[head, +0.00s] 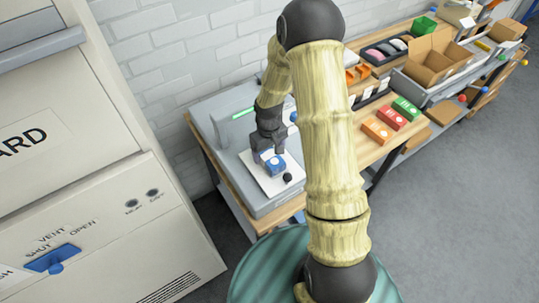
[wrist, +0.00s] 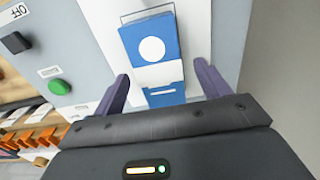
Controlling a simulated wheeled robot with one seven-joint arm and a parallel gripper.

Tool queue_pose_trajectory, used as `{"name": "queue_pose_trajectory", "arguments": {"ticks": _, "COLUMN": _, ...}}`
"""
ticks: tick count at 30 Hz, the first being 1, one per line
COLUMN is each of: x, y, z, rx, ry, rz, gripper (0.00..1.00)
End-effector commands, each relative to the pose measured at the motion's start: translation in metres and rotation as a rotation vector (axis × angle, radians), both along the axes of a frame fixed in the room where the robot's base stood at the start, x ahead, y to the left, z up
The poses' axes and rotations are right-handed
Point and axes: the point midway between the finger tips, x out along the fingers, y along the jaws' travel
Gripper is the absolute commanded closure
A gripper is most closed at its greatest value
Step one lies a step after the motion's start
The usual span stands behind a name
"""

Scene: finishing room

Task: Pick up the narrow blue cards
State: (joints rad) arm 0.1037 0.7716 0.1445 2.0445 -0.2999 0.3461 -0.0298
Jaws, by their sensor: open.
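The narrow blue cards (wrist: 165,40) are a blue stack with a white round spot and a white band. They sit on a white plate (wrist: 190,12) of a grey machine. In the head view the blue stack (head: 276,164) lies on the white plate just under my gripper (head: 272,150). In the wrist view my gripper (wrist: 163,85) is open, with one purple finger on each side of the stack's near end. Most of the stack lies beyond the fingertips. I cannot tell whether the fingers touch it.
The grey machine (head: 213,153) has a dark knob (head: 288,178) near the plate. Orange (head: 377,130), red (head: 391,118) and green (head: 406,108) packs lie on the wooden bench to the right. An open cardboard box (head: 432,62) stands behind them. A large cabinet (head: 75,130) stands at left.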

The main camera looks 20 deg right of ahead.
Motion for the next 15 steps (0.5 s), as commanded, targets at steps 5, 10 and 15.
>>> {"name": "queue_pose_trajectory", "arguments": {"ticks": 5, "x": 0.0001, "y": -0.0015, "z": -0.0118, "rx": -0.001, "ry": -0.001, "rz": -0.002, "gripper": 0.25}}
{"name": "queue_pose_trajectory", "arguments": {"ticks": 10, "x": 0.0002, "y": -0.0016, "z": -0.0124, "rx": -0.001, "ry": -0.001, "rz": -0.002, "gripper": 0.25}}
{"name": "queue_pose_trajectory", "arguments": {"ticks": 15, "x": 0.0002, "y": -0.0013, "z": -0.0123, "rx": -0.001, "ry": -0.001, "rz": -0.002, "gripper": 0.25}}
